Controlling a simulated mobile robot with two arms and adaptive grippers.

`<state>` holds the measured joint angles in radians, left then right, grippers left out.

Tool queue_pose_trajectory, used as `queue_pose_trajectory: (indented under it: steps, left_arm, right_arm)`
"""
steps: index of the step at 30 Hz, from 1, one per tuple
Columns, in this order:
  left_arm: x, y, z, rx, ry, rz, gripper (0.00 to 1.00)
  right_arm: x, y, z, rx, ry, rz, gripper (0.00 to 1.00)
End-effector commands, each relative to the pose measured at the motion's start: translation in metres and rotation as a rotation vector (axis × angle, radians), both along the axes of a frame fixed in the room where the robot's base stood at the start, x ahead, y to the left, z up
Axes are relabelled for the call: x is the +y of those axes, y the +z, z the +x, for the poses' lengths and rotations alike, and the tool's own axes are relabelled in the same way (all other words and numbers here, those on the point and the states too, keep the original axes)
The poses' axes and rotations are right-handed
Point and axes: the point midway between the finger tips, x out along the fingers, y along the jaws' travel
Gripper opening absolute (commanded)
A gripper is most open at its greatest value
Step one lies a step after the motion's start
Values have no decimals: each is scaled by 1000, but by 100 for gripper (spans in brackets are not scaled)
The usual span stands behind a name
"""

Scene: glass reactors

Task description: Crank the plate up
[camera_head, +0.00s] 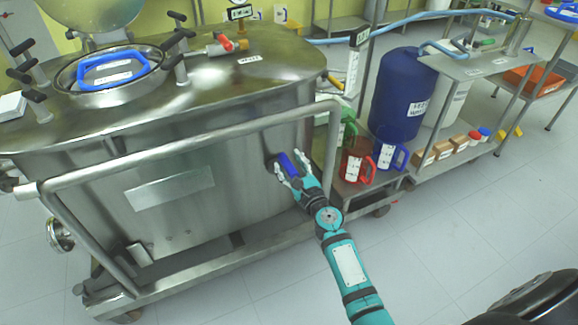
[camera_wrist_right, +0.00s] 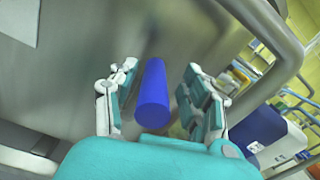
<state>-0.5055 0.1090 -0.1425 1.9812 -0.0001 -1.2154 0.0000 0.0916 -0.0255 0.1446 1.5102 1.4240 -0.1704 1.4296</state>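A blue cylindrical handle (camera_head: 288,164) sticks out from the side wall of a steel tank (camera_head: 230,150), near its right end. In the right wrist view, the blue handle (camera_wrist_right: 153,95) stands between the fingers of my right gripper (camera_wrist_right: 160,72). My right gripper (camera_head: 291,172) is open, with a gap on both sides of the handle. Its teal arm reaches up from the bottom of the head view. I cannot make out a plate that the handle moves. My left gripper is not in view.
A steel rail (camera_head: 180,150) runs along the tank's front and bends down just right of my gripper. To the right, red (camera_head: 357,168) and blue (camera_head: 392,156) jugs stand on a low shelf near a blue drum (camera_head: 403,95).

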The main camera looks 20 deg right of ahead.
Motion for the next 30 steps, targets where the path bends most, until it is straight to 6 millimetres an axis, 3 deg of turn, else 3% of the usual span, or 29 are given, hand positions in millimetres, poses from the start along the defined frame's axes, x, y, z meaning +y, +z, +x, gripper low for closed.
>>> queue_pose_trajectory:
  steps: [8, 21, 30]
  left_arm:
    - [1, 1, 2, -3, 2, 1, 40]
    - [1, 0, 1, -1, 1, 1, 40]
    - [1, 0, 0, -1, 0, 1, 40]
  right_arm:
    - [2, -4, -10, 5, 4, 2, 48]
    - [-3, -3, -97, 5, 2, 1, 48]
    - [-4, -2, -121, 2, 0, 1, 48]
